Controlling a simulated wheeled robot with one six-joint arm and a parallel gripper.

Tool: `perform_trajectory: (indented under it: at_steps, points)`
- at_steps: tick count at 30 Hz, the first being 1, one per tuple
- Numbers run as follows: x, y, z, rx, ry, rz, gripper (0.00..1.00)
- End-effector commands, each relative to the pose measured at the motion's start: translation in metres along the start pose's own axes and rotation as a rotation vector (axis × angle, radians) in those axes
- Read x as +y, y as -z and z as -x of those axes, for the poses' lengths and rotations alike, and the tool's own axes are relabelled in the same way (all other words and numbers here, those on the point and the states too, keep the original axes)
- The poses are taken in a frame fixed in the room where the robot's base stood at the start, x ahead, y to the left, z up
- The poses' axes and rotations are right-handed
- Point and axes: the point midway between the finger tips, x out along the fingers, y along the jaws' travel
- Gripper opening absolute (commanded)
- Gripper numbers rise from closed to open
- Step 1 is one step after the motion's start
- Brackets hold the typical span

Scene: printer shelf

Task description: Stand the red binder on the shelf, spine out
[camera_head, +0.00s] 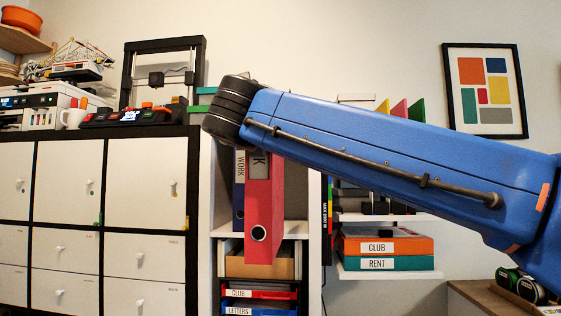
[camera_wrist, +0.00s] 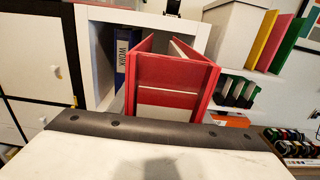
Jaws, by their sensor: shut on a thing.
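The red binder (camera_head: 265,215) hangs upright in front of the white shelf (camera_head: 223,190), its spine with finger hole and partly covered label facing the head camera. Its lower end overlaps the box below the compartment in the picture. A blue binder (camera_head: 239,200) marked WORK stands inside at the left. In the wrist view the red binder (camera_wrist: 175,72) shows its open top edge beyond my gripper (camera_wrist: 150,122), and the shelf frame (camera_wrist: 145,17) is behind it. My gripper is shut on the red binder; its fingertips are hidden. My arm covers the binder's top in the head view.
Right of the compartment, a wall shelf (camera_head: 390,275) holds an orange box (camera_head: 385,245) marked CLUB and a green box (camera_head: 388,263) marked RENT. Free room shows right of the blue binder.

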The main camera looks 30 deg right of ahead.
Motion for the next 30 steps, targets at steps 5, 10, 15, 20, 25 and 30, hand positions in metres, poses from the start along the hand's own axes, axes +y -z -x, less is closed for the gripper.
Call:
perform_trajectory:
  at_steps: [5, 10, 15, 20, 25, 30]
  points:
    - [-0.001, -0.001, -0.019, -0.002, 0.004, 0.001, 0.00]
    - [-0.002, -0.001, -0.037, -0.002, 0.004, 0.001, 0.00]
    - [-0.001, -0.001, -0.058, -0.002, 0.004, 0.001, 0.00]
    - [-0.001, -0.001, -0.078, -0.002, 0.003, 0.000, 0.00]
    - [-0.001, -0.001, -0.102, -0.002, 0.003, 0.000, 0.00]
    - [-0.002, -0.001, -0.129, -0.002, 0.004, 0.002, 0.00]
